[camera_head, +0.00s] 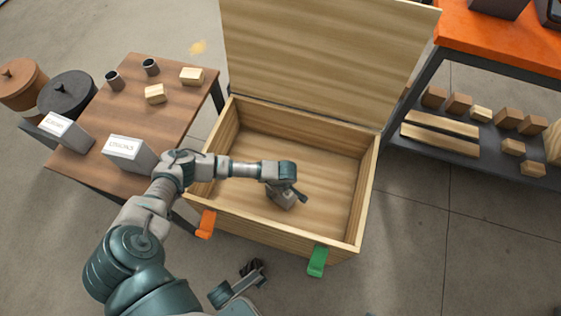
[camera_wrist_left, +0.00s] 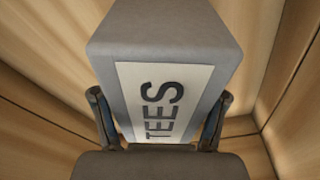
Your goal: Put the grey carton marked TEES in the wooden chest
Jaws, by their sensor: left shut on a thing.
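The wooden chest (camera_head: 362,205) stands open in the middle of the head view, its lid (camera_head: 325,60) raised at the back. My left gripper (camera_head: 287,192) reaches down inside it, shut on the grey carton marked TEES (camera_head: 282,203). In the left wrist view the carton (camera_wrist_left: 165,35) sits between the two fingers of my left gripper (camera_wrist_left: 160,112), its white label facing the camera. Wooden walls surround it there. I cannot tell whether the carton touches the chest floor. What looks like my right gripper (camera_head: 254,270) is in front of the chest, its jaw state unclear.
A brown table (camera_head: 150,125) at left holds a carton marked COUPLINGS (camera_head: 130,152), another white-labelled carton (camera_head: 68,132), dark cups and wooden blocks. An orange clip (camera_head: 206,224) and a green clip (camera_head: 317,261) sit on the chest's front. An orange bench (camera_head: 500,45) stands right.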

